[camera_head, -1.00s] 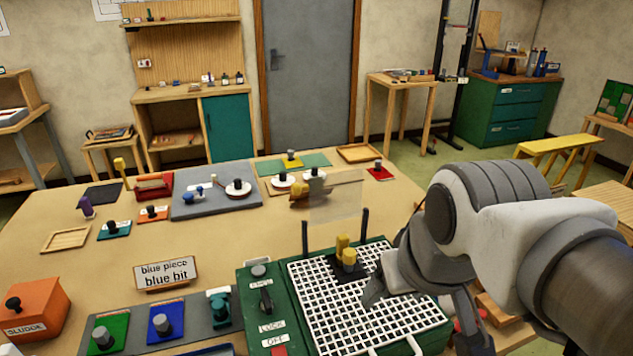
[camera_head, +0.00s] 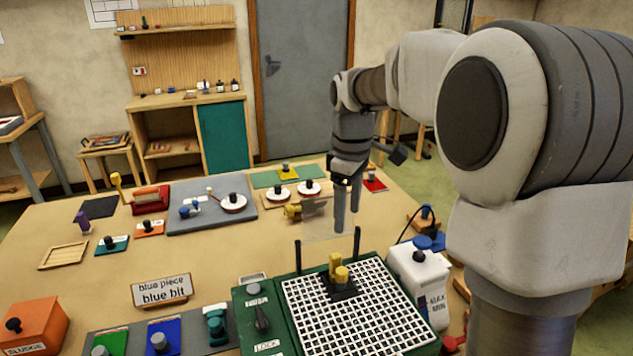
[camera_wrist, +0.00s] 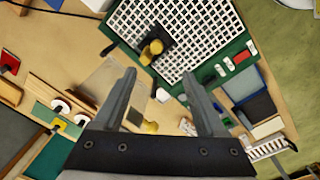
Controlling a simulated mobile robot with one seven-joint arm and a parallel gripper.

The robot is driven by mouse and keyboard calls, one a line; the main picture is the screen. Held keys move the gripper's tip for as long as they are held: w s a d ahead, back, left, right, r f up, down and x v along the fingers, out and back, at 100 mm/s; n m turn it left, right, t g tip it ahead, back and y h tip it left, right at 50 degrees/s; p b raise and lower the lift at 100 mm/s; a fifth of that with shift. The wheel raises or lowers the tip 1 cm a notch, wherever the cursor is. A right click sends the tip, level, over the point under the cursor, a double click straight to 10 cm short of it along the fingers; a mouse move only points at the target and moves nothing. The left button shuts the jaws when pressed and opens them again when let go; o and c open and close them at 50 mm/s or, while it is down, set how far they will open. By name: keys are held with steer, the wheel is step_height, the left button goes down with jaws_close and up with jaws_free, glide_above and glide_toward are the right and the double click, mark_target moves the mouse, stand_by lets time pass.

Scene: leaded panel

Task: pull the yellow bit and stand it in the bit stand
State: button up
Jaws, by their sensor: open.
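A yellow knobbed piece, which looks like the yellow bit (camera_head: 341,274), stands on a small black block on the white grid (camera_head: 395,318) of a green machine. It shows in the wrist view too (camera_wrist: 155,47). My gripper (camera_head: 347,215) is beyond the machine, above the far part of the table, pointing down. In the wrist view its fingers (camera_wrist: 158,78) are spread with nothing held between them. The yellow piece lies past the fingertips, apart from them. I cannot tell for sure which thing is the bit stand.
A clear upright panel (camera_head: 328,220) stands between two black posts at the machine's back edge. A sign (camera_head: 163,291) reads "blue piece blue bit". A white container (camera_head: 418,275) with a blue cap stands right of the machine. Coloured pads with knobs lie at the front left.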

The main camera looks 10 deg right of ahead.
mark_target(342, 270)
steer(key=shift+n, duration=0.4)
steer(key=f, duration=0.6)
steer(key=w+f, duration=0.1)
steer(key=f, duration=1.1)
steer(key=shift+w+f+p, duration=0.2)
steer(key=shift+w+p, duration=0.15)
jaws_close()
